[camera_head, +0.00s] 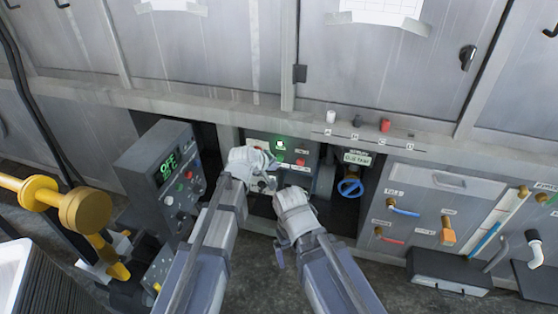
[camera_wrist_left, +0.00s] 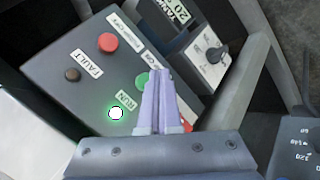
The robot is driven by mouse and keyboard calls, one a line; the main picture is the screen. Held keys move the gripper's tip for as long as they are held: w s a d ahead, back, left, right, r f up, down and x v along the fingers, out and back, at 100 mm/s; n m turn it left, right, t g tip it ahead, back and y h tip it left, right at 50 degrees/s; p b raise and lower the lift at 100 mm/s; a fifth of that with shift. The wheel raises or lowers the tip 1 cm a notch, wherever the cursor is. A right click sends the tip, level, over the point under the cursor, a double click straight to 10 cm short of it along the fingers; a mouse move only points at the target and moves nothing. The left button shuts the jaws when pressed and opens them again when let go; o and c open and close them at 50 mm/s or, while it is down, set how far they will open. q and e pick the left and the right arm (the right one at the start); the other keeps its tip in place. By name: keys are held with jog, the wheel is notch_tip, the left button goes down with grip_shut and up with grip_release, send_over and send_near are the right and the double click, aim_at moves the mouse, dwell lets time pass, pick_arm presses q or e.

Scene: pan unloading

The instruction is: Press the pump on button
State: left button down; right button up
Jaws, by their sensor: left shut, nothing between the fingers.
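The dark grey pump panel (camera_head: 312,151) sits in the recess at the middle of the head view. In the left wrist view, its green button (camera_wrist_left: 142,80) is just left of my left fingertips and partly hidden by them. The RUN lamp (camera_wrist_left: 116,113) glows white-green, and the FAULT lamp (camera_wrist_left: 72,75) is dark. A red button (camera_wrist_left: 107,43) sits on the same panel. My left gripper (camera_wrist_left: 160,72) is shut and empty, its tips over or against the panel beside the green button; contact cannot be told. My right gripper (camera_head: 292,203) hangs to the right and lower; its jaws are unclear.
A grey control box (camera_head: 150,170) with a green display stands left of the panel. A blue valve wheel (camera_head: 350,188) is to the right. A yellow fitting (camera_head: 85,210) juts out at left. Cabinet doors rise above. The concrete floor in front is partly clear.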

pick_arm(q)
jog(key=s, duration=0.2)
jog(key=s+a, duration=0.1)
jog(key=s, duration=0.1)
jog(key=shift+s+a, duration=0.1)
jog(key=shift+a, duration=0.1)
jog(key=shift+s, duration=0.1)
dwell(0.6)
jog(key=s+a+f+m+g+y, duration=0.2)
jog(key=s+m+g, duration=0.1)
jog(key=s, duration=0.5)
jog(key=s+a+f+m+g+y+p, duration=0.15)
jog(key=s+m, duration=0.25)
jog(key=s, duration=0.5)
jog(key=s+a+f+m+g+y+b, duration=0.1)
jog(key=s+a+f+m+g+y, duration=0.2)
jog(key=s, duration=0.5)
notch_tip(320, 180, up, 37)
jog(key=d+p, duration=0.1)
jog(key=p, duration=3.5)
jog(key=shift+d+h, duration=0.35)
jog(key=shift+h, duration=0.1)
jog(key=shift+w+g, duration=0.1)
jog(key=shift+g, duration=0.15)
